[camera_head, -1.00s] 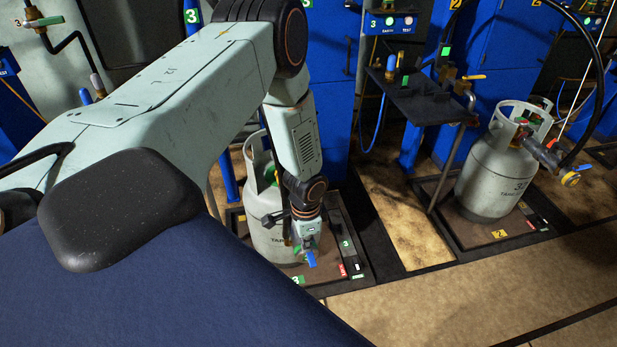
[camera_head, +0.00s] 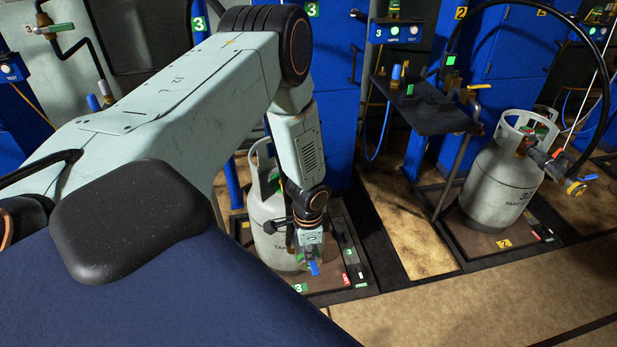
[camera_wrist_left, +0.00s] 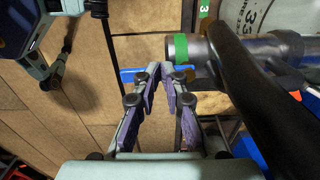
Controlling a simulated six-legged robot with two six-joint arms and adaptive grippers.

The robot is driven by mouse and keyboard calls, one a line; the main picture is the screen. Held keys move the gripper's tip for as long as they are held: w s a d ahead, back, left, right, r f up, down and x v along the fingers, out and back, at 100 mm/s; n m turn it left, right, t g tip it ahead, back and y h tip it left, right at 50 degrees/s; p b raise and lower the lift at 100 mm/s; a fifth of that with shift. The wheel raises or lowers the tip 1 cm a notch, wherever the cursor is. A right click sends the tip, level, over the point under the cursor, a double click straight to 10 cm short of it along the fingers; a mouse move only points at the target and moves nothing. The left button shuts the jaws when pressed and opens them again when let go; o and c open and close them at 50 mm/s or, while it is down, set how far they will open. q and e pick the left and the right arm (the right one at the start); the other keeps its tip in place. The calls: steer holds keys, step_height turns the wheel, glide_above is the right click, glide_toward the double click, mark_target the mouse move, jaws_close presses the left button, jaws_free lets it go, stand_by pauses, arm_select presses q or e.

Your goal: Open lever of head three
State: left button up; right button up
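My left gripper (camera_head: 312,257) points down at the front of the left grey gas cylinder (camera_head: 266,213), on the scale marked 3. In the left wrist view its fingers (camera_wrist_left: 164,70) lean together, with tips almost meeting. A grey filling head with a green band (camera_wrist_left: 180,49) lies just beyond the tips, beside the cylinder (camera_wrist_left: 250,18). Its blue lever (camera_wrist_left: 127,75) runs crosswise behind the fingertips. I cannot tell whether they touch. The lever also shows below the gripper in the head view (camera_head: 314,268). My right gripper is not in view.
A black hose (camera_wrist_left: 255,85) crosses close on the right in the wrist view. A second cylinder (camera_head: 500,185) stands on scale 2, with a dark shelf (camera_head: 430,117) between the stations. Blue cabinets stand behind. The tan floor (camera_head: 450,300) in front is clear.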

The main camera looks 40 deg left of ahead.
arm_select(q)
steer(key=o, duration=0.6)
steer(key=shift+s+a+f, duration=0.1)
steer(key=shift+s+f, duration=0.2)
steer(key=shift+s, duration=0.05)
steer(key=o, duration=1.1)
steer(key=shift+w+r, duration=0.15)
steer(key=shift+w, duration=0.15)
steer(key=shift+c, duration=0.2)
steer(key=shift+o, duration=0.2)
steer(key=shift+w, duration=0.1)
steer(key=shift+w, duration=0.1)
steer(key=shift+r, duration=0.1)
steer(key=shift+r, duration=0.45)
step_height(320, 180, up, 7)
steer(key=shift+s, duration=0.3)
steer(key=shift+f, duration=0.1)
